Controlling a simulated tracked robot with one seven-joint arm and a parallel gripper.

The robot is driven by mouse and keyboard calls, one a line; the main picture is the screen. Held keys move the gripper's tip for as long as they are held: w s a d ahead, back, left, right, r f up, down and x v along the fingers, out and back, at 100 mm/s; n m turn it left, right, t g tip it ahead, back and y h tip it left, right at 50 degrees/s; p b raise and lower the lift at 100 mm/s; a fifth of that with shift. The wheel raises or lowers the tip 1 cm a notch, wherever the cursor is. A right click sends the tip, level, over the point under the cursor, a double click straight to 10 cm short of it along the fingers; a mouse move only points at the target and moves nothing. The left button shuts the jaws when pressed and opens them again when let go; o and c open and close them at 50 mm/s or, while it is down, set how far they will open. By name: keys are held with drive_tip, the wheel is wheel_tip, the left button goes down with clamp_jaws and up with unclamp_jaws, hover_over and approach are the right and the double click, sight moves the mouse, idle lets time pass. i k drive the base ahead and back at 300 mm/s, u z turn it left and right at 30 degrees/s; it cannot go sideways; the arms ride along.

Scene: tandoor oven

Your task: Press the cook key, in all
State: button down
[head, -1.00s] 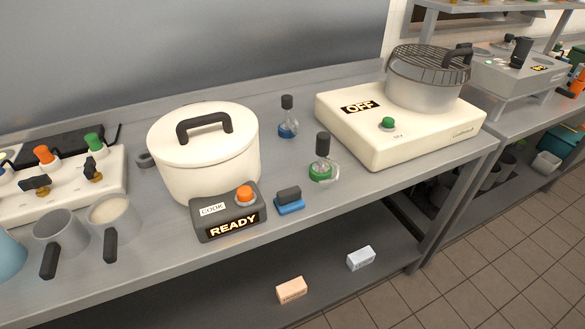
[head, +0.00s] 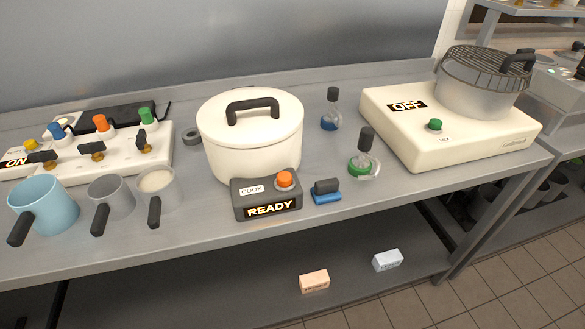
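The cook key is an orange round button (head: 285,179) on top of a dark grey control box (head: 266,200). The box carries a "COOK" label and a lit display reading "READY". It sits at the front of a white lidded pot (head: 250,135) with a black lid handle, on the grey counter (head: 215,220). Nothing covers the orange button. My gripper is not in the head view.
A blue-black block (head: 326,190) and a green-based flask (head: 364,160) stand right of the box. Mugs (head: 45,205) stand to the left, before a white valve panel (head: 70,170). A white hotplate (head: 470,140) reading "OFF" holds a pan (head: 475,95).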

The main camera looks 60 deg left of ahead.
sight(284, 178)
drive_tip(key=u, duration=1.35)
drive_tip(key=i, duration=0.6)
drive_tip(key=u, duration=0.05)
drive_tip(key=k, duration=0.55)
drive_tip(key=u, duration=0.1)
